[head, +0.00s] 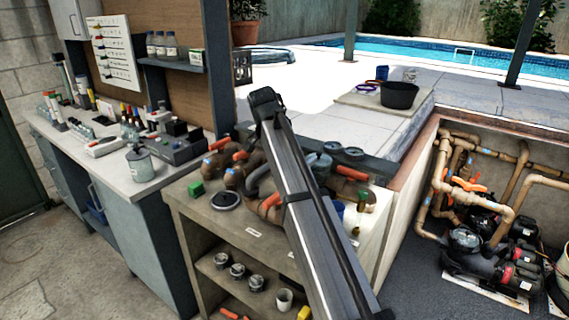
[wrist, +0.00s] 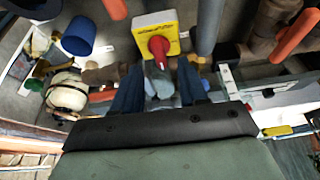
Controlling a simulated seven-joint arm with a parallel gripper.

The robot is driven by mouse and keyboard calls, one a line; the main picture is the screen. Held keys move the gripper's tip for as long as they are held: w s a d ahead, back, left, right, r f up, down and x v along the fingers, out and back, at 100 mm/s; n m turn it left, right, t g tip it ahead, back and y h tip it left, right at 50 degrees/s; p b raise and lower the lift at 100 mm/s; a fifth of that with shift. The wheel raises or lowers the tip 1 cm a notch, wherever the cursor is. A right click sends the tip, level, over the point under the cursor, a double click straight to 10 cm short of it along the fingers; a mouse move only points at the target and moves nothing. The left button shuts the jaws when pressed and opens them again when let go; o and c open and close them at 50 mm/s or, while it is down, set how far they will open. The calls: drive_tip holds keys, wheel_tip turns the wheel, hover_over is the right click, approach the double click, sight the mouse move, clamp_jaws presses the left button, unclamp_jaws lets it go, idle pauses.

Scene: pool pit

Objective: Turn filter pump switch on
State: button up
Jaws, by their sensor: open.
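In the wrist view, a yellow switch plate (wrist: 150,28) carries a red rotary knob (wrist: 158,50). I take it to be the filter pump switch; its label is too small to read. My gripper (wrist: 158,78) is open, with its two dark blue fingers apart below the knob in the picture. The knob appears in line with the gap between the fingers. I cannot tell whether either finger touches it. A rounded grey-blue thing lies in view between the fingers. In the head view my arm crosses the middle, and I cannot make out the gripper or the switch there.
Brown pipes with orange handles (head: 270,203) crowd the bench around my arm. A blue cup (wrist: 78,36) is left of the switch in the wrist view. Pumps and pipes (head: 470,240) fill the pit at the right. A black bowl (head: 399,95) stands on the ledge.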

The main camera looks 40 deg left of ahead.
drive_tip(key=v, duration=0.9)
drive_tip(key=shift+s+r, duration=0.2)
drive_tip(key=shift+r, duration=0.15)
